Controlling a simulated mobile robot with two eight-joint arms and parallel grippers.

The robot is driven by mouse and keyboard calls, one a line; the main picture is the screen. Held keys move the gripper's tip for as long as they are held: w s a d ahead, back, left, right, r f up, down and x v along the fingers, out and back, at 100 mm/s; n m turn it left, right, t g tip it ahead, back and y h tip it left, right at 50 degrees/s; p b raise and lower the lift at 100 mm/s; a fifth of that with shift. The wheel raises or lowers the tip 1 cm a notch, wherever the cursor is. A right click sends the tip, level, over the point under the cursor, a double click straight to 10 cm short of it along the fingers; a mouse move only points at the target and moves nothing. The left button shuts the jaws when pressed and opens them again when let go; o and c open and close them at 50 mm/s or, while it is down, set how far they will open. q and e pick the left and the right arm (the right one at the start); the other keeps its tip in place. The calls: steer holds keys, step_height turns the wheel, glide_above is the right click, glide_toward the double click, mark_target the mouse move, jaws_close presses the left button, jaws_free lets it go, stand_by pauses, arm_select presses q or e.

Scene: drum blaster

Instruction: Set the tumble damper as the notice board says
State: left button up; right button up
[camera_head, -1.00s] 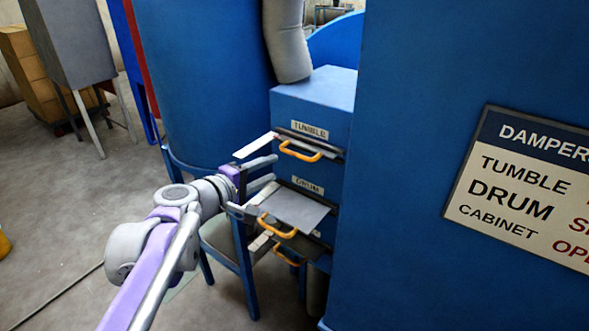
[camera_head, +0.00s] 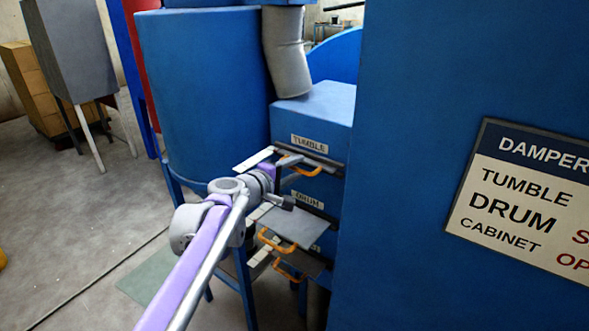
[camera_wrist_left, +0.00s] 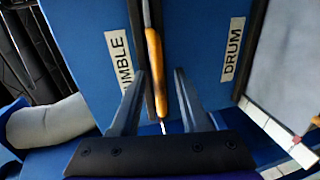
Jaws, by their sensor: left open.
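The tumble damper has an orange handle (camera_head: 308,170) under the TUMBLE label on the blue box. The handle sits close to the box face, with little plate showing. My left gripper (camera_head: 290,173) is at this handle, open. In the left wrist view, the orange handle (camera_wrist_left: 157,75) lies between the two spread fingers of my left gripper (camera_wrist_left: 159,76), without clear contact. The notice board (camera_head: 530,205) at right is cut off by the picture edge. It reads DAMPER, TUMBLE, DRUM and CABINET; the setting beside TUMBLE is out of view. My right gripper is not in view.
The drum damper's grey plate (camera_head: 291,227) sticks out below, with its orange handle (camera_head: 271,241). Another orange handle (camera_head: 288,271) is under it. A big blue panel (camera_head: 430,90) stands close at right, a blue drum (camera_head: 205,95) behind at left.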

arm_select(q)
steer(key=shift+c, duration=0.2)
jaws_close()
steer(key=shift+s, duration=0.1)
stand_by(1.0)
